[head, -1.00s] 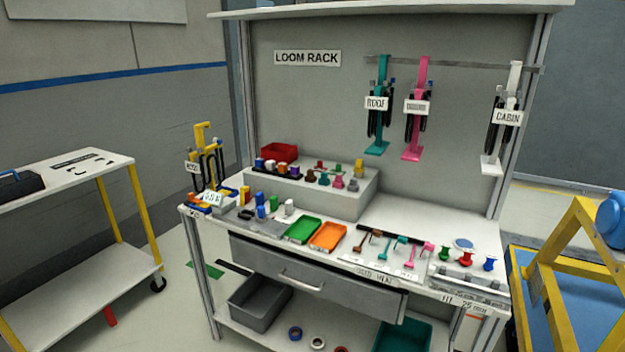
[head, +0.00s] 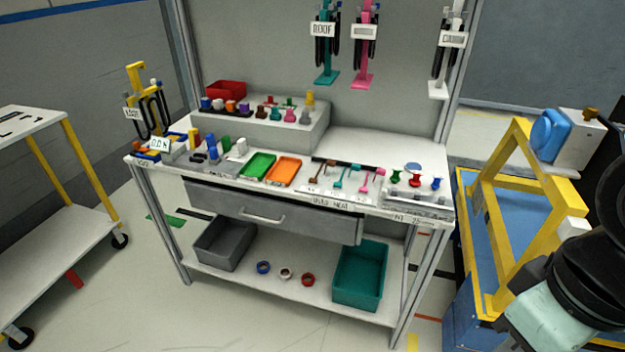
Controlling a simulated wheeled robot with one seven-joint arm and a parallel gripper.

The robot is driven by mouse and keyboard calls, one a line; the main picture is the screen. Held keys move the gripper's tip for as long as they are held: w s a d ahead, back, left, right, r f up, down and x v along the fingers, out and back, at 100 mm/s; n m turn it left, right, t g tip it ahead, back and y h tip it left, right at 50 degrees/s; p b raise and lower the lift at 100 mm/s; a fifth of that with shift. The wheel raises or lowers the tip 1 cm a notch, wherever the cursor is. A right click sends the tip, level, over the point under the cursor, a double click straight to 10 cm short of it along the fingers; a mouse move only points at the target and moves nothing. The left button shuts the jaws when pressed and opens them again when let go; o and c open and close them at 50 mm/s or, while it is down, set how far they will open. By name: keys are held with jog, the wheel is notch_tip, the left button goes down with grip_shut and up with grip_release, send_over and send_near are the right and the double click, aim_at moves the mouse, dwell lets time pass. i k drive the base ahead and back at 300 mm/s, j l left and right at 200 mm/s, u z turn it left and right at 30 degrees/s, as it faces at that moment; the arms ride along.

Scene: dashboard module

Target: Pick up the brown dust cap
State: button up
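Another brown piece (head: 591,113) sits on top of a white box at the right. Both are too small for me to tell which is the dust cap. Part of my arm shows at the lower right edge, but my gripper's fingers are not in view.
The workbench (head: 365,142) carries a green tray (head: 259,165), an orange tray (head: 284,170), small hooks and red, green and blue knobs. A yellow frame (head: 500,190) stands right of it. A white trolley (head: 60,255) stands left, with open floor between.

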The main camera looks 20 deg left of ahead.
aim_at(260, 113)
jog(key=i+j, duration=0.2)
jog(key=j, duration=0.25)
jog(key=i+j+z, duration=0.1)
jog(key=j, duration=0.3)
jog(key=i+j, duration=0.3)
jog(key=j, duration=0.15)
jog(key=i+j+z, duration=0.1)
jog(key=j, duration=0.35)
jog(key=i+j, duration=0.25)
jog(key=j, duration=0.2)
jog(key=i+j+z, duration=0.1)
jog(key=j, duration=0.4)
jog(key=i+j, duration=0.2)
jog(key=j, duration=0.25)
jog(key=i+j+z, duration=0.1)
jog(key=j, duration=0.4)
jog(key=i, duration=0.05)
